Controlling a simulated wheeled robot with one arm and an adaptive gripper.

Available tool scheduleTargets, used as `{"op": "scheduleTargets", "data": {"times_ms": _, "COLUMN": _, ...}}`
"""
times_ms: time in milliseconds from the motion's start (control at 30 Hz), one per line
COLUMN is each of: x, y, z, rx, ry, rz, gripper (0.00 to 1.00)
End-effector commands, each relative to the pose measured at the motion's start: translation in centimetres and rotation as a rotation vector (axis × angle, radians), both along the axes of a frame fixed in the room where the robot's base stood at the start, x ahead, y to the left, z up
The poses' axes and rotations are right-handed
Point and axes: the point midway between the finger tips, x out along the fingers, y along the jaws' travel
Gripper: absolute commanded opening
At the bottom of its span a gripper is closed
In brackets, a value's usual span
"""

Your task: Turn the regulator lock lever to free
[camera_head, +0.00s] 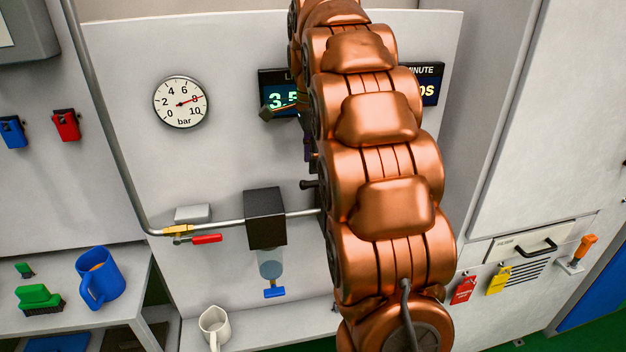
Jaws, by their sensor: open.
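My copper arm covers the middle of the panel and hides most of what lies behind it, so I cannot see a whole regulator or read a lock position. A small dark handle (309,184) sticks out left from behind the arm, above the pipe; I cannot tell whether it is the regulator lock lever. My gripper (288,130) shows only in part, left of the arm in front of the panel, below the left display. Its dark finger parts are spread and hold nothing visible. Its contact with the handle cannot be made out.
A pressure gauge (181,102) reads near 8 bar. A pipe carries a yellow valve with a red lever (207,239) and a black filter unit (265,218) with a clear bowl. A white mug (214,326) stands below; a blue jug (100,277) is on the left shelf.

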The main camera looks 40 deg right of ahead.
Motion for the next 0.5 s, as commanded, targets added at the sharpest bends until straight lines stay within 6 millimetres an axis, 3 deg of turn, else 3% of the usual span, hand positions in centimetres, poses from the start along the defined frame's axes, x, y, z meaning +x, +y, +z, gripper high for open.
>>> {"op": "scheduleTargets", "data": {"times_ms": 200, "x": -0.1, "y": 0.0, "z": -3.7, "rx": 0.002, "ry": 0.006, "rz": 0.000, "gripper": 0.42}}
{"op": "scheduleTargets", "data": {"times_ms": 500, "x": -0.1, "y": 0.0, "z": -5.0, "rx": 0.001, "ry": 0.002, "rz": 0.001, "gripper": 0.42}}
